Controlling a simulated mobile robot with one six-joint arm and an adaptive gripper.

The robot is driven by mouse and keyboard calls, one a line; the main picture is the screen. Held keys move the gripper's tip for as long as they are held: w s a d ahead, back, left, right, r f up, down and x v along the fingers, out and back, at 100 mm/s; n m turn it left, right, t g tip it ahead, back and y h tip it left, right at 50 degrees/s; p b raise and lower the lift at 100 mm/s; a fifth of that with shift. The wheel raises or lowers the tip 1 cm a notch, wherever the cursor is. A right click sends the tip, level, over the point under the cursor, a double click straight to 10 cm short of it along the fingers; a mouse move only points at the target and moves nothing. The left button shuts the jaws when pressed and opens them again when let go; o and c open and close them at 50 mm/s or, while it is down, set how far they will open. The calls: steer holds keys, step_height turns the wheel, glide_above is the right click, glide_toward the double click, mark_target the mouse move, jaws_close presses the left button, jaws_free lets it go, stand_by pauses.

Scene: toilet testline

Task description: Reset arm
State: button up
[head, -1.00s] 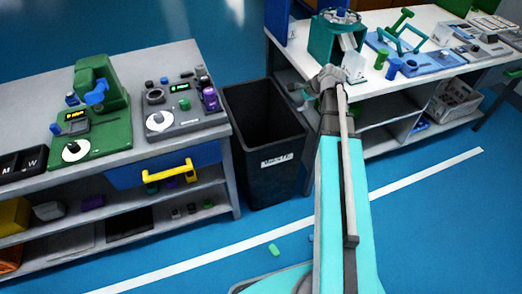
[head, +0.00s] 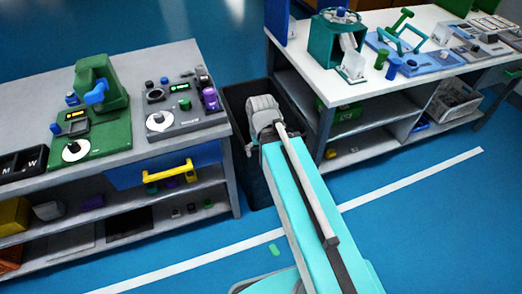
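My arm reaches up from the bottom of the head view, with its grey far end in front of the black bin (head: 262,190). A small part that looks like my gripper (head: 250,148) shows at the left of that end, over the bin. Most of it is hidden behind the arm or dark against the bin, so I cannot tell whether the fingers are open or shut. I see nothing held.
A grey workbench (head: 150,62) at left bears a green machine (head: 98,110) and a grey control panel (head: 180,108). A white table (head: 375,92) at right bears a teal device (head: 337,42) and blue fixtures. A green piece (head: 274,250) lies on the open blue floor.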

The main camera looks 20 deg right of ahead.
stand_by(0.3)
step_height(320, 180, up, 11)
steer(key=p, duration=1.1)
steer(key=shift+r, duration=0.2)
stand_by(0.7)
